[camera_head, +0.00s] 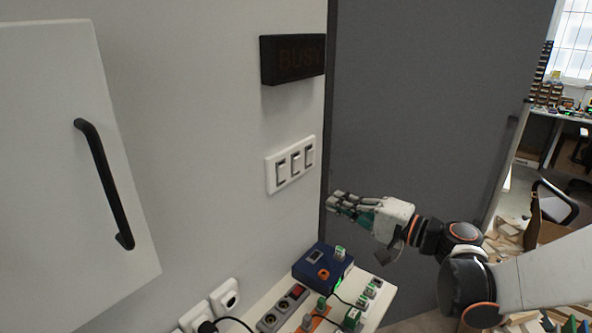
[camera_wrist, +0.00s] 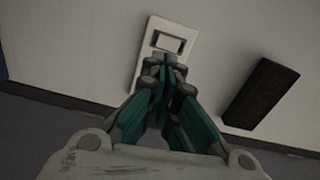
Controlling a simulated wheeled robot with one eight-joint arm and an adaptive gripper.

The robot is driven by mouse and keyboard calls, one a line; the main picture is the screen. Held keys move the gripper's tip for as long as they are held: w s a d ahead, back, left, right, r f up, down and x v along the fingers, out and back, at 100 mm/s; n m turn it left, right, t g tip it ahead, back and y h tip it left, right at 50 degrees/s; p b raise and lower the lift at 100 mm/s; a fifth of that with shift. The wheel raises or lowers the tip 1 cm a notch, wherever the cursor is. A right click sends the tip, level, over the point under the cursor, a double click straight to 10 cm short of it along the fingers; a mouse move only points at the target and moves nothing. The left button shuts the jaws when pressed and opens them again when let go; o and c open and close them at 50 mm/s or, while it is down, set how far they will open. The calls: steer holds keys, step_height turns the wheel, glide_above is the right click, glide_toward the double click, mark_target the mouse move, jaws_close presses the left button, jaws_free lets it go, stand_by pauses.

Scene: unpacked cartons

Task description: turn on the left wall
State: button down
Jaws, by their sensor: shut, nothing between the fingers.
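A white wall plate (camera_head: 270,177) with three rocker switches side by side is on the light wall. The left switch (camera_head: 281,173) is at the end away from the grey door. Above the plate is a dark sign (camera_head: 292,60) reading BUSY, unlit. My gripper (camera_head: 333,202) is shut and empty, right of and below the plate, in front of the grey panel. In the wrist view, my closed fingertips (camera_wrist: 166,72) overlap the plate (camera_wrist: 148,52). One rocker (camera_wrist: 169,43) shows beyond them; the others are hidden. I cannot tell whether the fingers touch the plate.
A shelf below the plate holds a blue device (camera_head: 318,268), small green-lit items and a power strip (camera_head: 283,308). Wall sockets (camera_head: 225,297) are left of it. A white cabinet door with a black handle (camera_head: 104,185) stands at left. The wall around the plate is clear.

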steer(key=shift+w+d+r+m+t+y, duration=0.4)
steer(key=shift+w+d+r+m+t, duration=0.15)
steer(key=shift+d+r, duration=0.2)
steer(key=shift+f, duration=0.1)
steer(key=b, duration=0.3)
glide_toward(285, 164)
steer(key=x, duration=0.3)
steer(key=f+x, duration=0.1)
steer(key=x, duration=0.1)
steer(key=shift+w+r, duration=0.1)
steer(key=shift+w, duration=0.3)
steer(key=shift+w+a+r, duration=0.15)
steer(key=shift+w+a, duration=0.2)
